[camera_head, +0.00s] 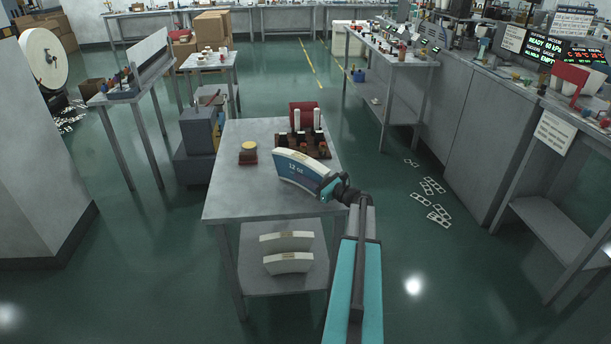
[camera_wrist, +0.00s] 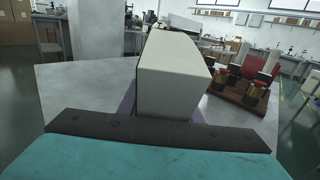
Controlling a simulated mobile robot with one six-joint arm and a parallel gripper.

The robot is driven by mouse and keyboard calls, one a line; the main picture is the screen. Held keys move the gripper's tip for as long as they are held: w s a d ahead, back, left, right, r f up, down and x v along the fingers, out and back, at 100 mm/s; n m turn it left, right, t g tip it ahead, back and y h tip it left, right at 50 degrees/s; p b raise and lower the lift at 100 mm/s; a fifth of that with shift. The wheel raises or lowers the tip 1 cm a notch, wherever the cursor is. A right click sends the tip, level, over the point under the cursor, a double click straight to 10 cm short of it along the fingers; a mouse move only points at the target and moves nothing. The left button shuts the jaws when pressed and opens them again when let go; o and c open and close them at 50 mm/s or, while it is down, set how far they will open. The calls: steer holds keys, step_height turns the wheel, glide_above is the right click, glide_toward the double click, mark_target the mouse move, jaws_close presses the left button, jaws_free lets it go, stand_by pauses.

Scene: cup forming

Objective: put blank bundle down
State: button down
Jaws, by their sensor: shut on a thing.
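The blank bundle (camera_head: 300,170) is a curved white stack with a dark blue band reading "12 oz". My gripper (camera_head: 332,186) is shut on its right end, over the right part of the grey metal table (camera_head: 240,187). In the wrist view the bundle (camera_wrist: 172,82) fills the middle, pale end towards me. I cannot tell whether the bundle's underside touches the table top.
A brown rack (camera_head: 289,141) with white posts and a red back panel stands just behind the bundle. A small red block with a yellow top (camera_head: 248,152) sits to the left. Two more bundles (camera_head: 288,262) lie on the lower shelf. The table's front left is clear.

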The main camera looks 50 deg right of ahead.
stand_by(0.3)
steer(key=c, duration=1.7)
jaws_free()
steer(key=shift+f, duration=0.1)
steer(key=o, duration=0.4)
steer(key=s, duration=0.4)
steer(key=s+b, duration=0.1)
steer(key=s, duration=0.3)
steer(key=s+d, duration=0.1)
steer(key=s, duration=0.3)
steer(key=shift+b, duration=0.35)
